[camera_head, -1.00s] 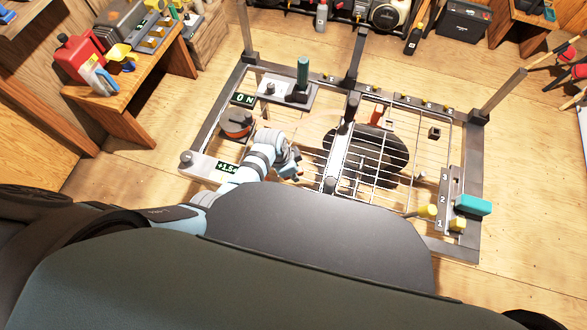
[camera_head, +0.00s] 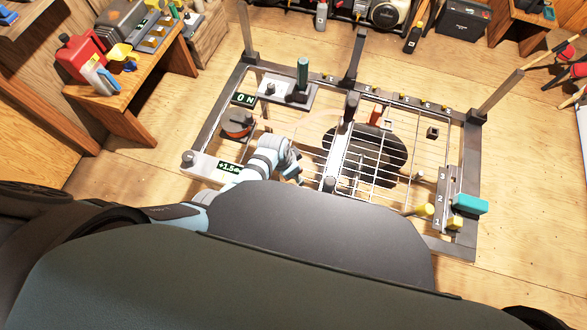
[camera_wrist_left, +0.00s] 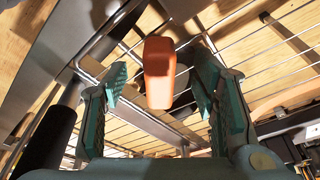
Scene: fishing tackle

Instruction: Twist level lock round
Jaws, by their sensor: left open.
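An orange lever (camera_head: 376,114) stands upright near the dark post on the metal frame in the head view. In the left wrist view an orange block-shaped handle (camera_wrist_left: 159,75) shows between my fingers; I cannot tell for sure whether it is the same part. My left gripper (camera_wrist_left: 155,105) is open, one finger on each side of the handle in the picture, and no contact shows. In the head view my left gripper (camera_head: 294,173) is small and partly hidden, low over the frame. A level plate with a +1.5 display (camera_head: 229,168) lies left of it.
A round orange-and-grey dial (camera_head: 237,123) sits by an ON display (camera_head: 243,99). A green handle (camera_head: 302,73) stands on a plate at the back. Wire bars and a dark post (camera_head: 350,105) lie right of the gripper. A teal handle (camera_head: 470,204) is at the right edge.

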